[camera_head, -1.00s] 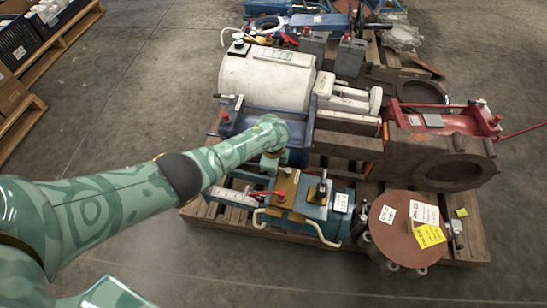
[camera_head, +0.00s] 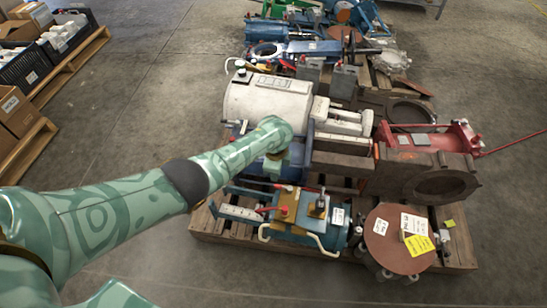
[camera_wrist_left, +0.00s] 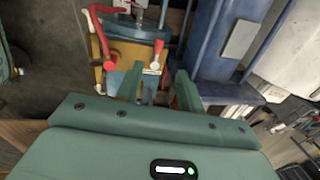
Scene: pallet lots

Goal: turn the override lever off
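A teal cylinder device (camera_head: 330,236) with yellow-brown blocks and white bent handles lies on the near pallet. A red lever (camera_head: 267,209) reaches left from a red knob on its block. In the left wrist view a bent red lever (camera_wrist_left: 99,32) stands at the upper left, and a smaller red lever (camera_wrist_left: 157,56) with a pale tip lies just beyond the fingers. I cannot tell which is the override lever. My left gripper (camera_wrist_left: 158,90) is open, its two green fingers apart with nothing between them. In the head view it (camera_head: 276,172) hangs just behind the device. My right gripper is out of view.
A white cylinder (camera_head: 265,105), a blue frame and brown blocks crowd the pallet (camera_head: 232,233) behind the device. A brown disc (camera_head: 385,255) with labels and a red machine (camera_head: 440,140) stand at right. Clear floor lies left and in front.

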